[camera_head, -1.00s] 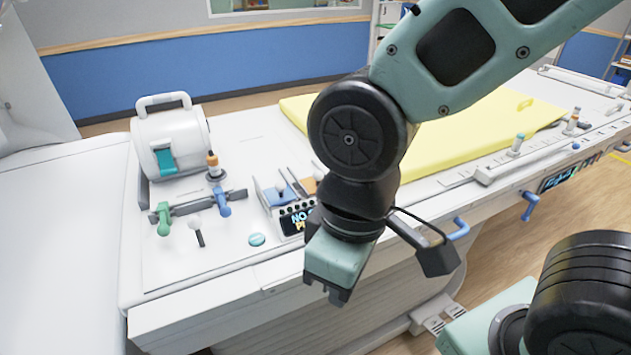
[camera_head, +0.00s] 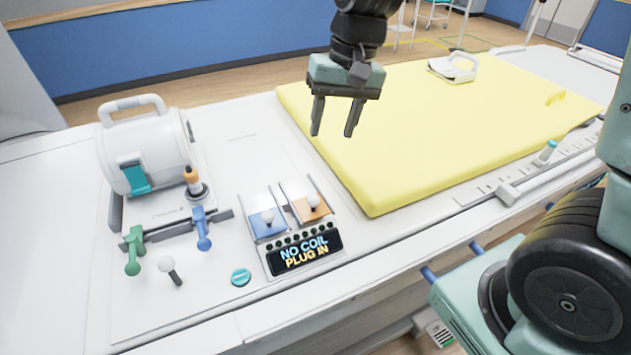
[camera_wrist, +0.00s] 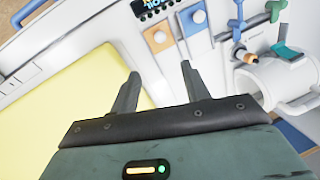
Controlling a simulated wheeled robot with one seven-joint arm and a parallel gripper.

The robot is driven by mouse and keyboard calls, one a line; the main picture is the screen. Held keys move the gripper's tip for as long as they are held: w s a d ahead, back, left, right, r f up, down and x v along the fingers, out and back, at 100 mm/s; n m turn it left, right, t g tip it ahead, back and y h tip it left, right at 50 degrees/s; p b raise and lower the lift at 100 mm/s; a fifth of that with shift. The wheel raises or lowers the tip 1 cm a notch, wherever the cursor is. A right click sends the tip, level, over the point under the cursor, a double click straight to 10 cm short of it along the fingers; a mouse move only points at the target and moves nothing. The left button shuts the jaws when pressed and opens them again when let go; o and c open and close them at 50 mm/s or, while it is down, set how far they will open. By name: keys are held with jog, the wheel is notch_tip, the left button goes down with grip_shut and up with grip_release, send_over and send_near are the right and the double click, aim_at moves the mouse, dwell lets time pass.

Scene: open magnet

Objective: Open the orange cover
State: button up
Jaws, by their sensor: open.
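My gripper (camera_head: 333,130) is open and empty, fingers pointing down, held above the bed up and to the right of the covers in the head view. It also shows in the wrist view (camera_wrist: 160,72). Nothing touches the covers.
A display reading "NO COIL PLUG IN" (camera_head: 305,251) fronts the box. A white coil drum (camera_head: 145,155), green lever (camera_head: 133,252), blue lever (camera_head: 202,230) and orange-topped plug (camera_head: 193,180) stand left. A yellow mat (camera_head: 440,130) lies right. The space above the covers is clear.

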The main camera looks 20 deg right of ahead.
aim_at(315, 196)
jog(key=a+f, duration=0.1)
jog(key=f, duration=0.4)
jog(key=a+f, duration=0.1)
jog(key=f, duration=0.5)
jog(key=a+f, duration=0.1)
jog(key=f, duration=0.4)
jog(key=shift+w+a+f, duration=0.1)
jog(key=shift+w+f, duration=0.1)
jog(key=shift+f, duration=0.05)
